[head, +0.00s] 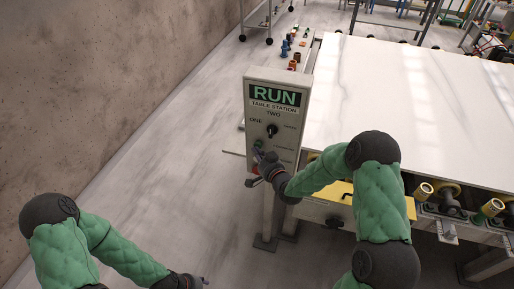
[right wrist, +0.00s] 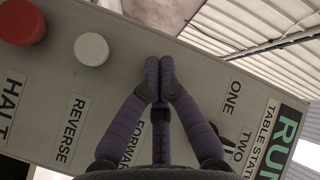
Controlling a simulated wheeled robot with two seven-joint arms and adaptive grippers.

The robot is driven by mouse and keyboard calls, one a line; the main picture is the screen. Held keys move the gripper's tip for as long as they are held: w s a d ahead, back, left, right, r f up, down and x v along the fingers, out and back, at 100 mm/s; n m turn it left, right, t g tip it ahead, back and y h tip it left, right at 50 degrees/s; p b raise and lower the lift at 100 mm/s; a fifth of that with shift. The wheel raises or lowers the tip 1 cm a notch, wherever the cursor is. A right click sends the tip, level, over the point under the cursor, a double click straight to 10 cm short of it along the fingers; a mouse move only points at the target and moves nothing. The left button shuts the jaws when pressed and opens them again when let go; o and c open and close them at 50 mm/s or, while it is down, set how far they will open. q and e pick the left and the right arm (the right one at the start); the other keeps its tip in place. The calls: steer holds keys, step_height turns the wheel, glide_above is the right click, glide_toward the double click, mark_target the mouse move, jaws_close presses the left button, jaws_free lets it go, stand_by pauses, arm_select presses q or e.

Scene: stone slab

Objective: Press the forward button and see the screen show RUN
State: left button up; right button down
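The control panel (head: 287,150) stands upright at the slab's left corner. Its screen (head: 275,95) shows RUN in green, above the label TABLE STATION. The green forward button (head: 258,145) shows in the head view just above my right fingertips. In the right wrist view my right gripper (right wrist: 158,65) has its fingertips together with nothing between them, over the panel above the FORWARD label (right wrist: 132,143); they hide the button there. Whether they touch it I cannot tell. My left gripper (head: 202,280) is low at the bottom edge, its fingers barely visible.
The panel also has a black selector knob (head: 272,130), a white button (right wrist: 91,49) by REVERSE and a red button (right wrist: 22,22) by HALT. A large white slab (head: 410,95) lies right of the panel. Floor on the left is clear, beside a brown wall (head: 90,80).

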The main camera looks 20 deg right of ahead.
steer(key=shift+s+a, duration=0.4)
steer(key=shift+s, duration=0.3)
steer(key=s+a, duration=0.1)
steer(key=s, duration=0.1)
steer(key=s+a, duration=0.2)
steer(key=shift+b, duration=0.3)
steer(key=shift+d, duration=0.1)
stand_by(0.5)
